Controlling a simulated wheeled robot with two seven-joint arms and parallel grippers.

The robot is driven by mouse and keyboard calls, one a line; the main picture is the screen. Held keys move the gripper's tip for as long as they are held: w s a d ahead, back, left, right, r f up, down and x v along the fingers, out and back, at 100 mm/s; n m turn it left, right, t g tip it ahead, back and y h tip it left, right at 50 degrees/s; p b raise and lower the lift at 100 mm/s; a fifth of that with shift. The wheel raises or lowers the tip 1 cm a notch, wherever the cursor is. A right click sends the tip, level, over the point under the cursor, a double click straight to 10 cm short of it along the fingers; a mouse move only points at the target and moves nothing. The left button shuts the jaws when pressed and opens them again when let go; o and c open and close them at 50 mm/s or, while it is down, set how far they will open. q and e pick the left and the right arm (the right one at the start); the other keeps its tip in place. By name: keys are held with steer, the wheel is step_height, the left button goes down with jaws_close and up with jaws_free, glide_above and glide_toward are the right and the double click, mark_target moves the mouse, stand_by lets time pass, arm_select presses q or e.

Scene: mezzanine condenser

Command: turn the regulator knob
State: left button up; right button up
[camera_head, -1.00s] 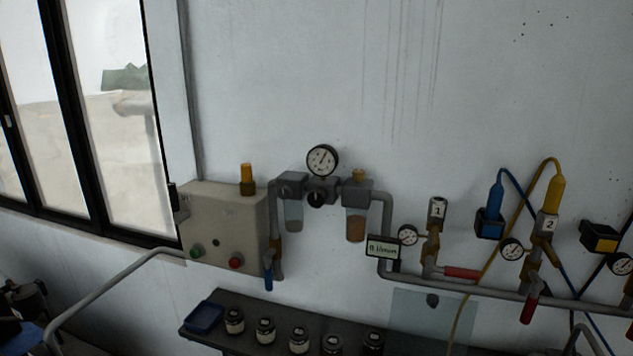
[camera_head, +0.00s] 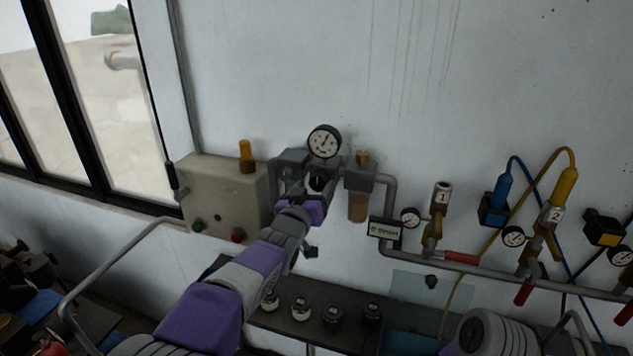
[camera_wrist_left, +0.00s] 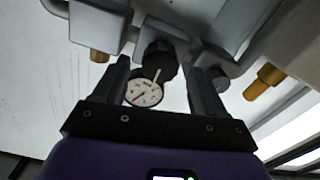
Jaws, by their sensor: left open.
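The regulator knob (camera_head: 317,183) is a small black knob on the grey regulator body, under the round white pressure gauge (camera_head: 324,141). My left gripper (camera_head: 312,190) reaches up to it from below, partly covering the regulator. In the left wrist view the dark knob (camera_wrist_left: 158,55) shows between the two fingers of my open left gripper (camera_wrist_left: 162,78), with the gauge (camera_wrist_left: 145,92) behind. I cannot tell whether the fingers touch the knob. My right gripper is not in view.
A beige control box (camera_head: 222,197) is left of the regulator. A filter bowl (camera_head: 358,207) and a small label sign (camera_head: 385,229) are close on the right. Pipes and numbered valves run farther right. A dark shelf (camera_head: 290,322) with several jars lies below.

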arm_select(q)
steer(key=shift+x, duration=1.1)
steer(key=c, duration=1)
steer(key=shift+c, duration=0.2)
